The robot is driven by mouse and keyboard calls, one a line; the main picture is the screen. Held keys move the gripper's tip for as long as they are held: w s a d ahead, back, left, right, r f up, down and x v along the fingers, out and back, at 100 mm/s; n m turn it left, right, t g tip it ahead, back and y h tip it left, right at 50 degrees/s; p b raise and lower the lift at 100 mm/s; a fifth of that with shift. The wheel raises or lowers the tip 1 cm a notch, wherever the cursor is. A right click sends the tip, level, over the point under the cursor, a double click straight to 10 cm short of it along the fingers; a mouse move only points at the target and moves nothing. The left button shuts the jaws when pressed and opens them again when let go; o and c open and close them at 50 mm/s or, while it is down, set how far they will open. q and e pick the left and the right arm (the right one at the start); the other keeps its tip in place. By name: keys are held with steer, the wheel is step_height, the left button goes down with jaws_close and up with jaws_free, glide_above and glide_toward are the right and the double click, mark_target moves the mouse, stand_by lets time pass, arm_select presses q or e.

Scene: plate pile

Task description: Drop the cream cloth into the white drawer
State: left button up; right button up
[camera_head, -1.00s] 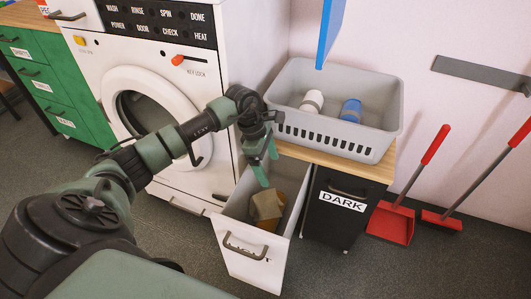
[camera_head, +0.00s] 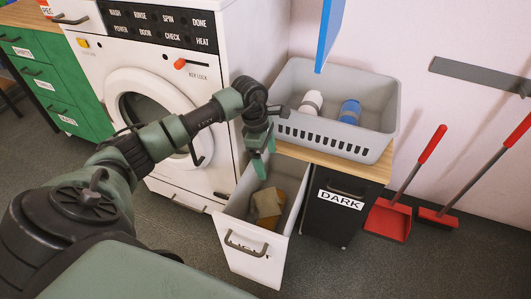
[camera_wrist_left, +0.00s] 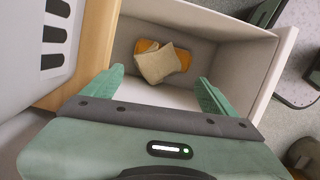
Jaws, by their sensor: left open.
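The cream cloth (camera_head: 267,203) lies in the open white drawer (camera_head: 256,262), on top of something orange-brown. In the left wrist view the cream cloth (camera_wrist_left: 156,62) rests crumpled over an orange item (camera_wrist_left: 180,54) at the drawer's far inner side. My left gripper (camera_head: 262,167) is just above the drawer's opening. In the left wrist view its two green fingers (camera_wrist_left: 160,85) are spread wide with nothing between them, and the cloth lies beyond them. The drawer's front label is partly covered by its handle. My right gripper is not in view.
A black drawer marked DARK (camera_head: 338,205) is shut beside the white one. A grey basket (camera_head: 360,139) with a white and a blue item stands on the wooden top above. The washing machine (camera_head: 165,110) is at left. A red dustpan (camera_head: 388,219) and brush stand at right.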

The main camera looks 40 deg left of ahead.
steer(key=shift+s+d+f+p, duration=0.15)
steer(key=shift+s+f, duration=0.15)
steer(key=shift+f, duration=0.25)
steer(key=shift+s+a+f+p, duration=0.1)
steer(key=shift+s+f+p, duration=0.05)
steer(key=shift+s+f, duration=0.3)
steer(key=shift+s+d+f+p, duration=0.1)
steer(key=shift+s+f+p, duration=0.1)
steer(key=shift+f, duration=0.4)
